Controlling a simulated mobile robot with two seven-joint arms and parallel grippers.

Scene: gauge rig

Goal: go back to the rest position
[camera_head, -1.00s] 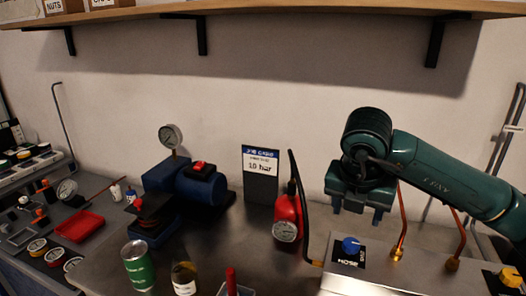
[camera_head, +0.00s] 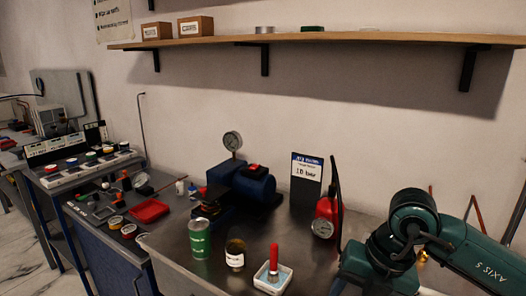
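My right arm comes in from the lower right, its dark green wrist bent downward in front of the bench's right part. My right gripper (camera_head: 352,285) is at the bottom edge of the view, and its fingertips are cut off, so its opening does not show. I see nothing held in it. My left gripper is not in view.
A red bottle with a gauge (camera_head: 323,221) stands just left of my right wrist. A blue pump (camera_head: 240,187) with a gauge, a job card (camera_head: 307,178), a green can (camera_head: 200,240), a brown jar (camera_head: 235,255) and a white tray (camera_head: 284,277) share the bench. A shelf (camera_head: 330,40) hangs above.

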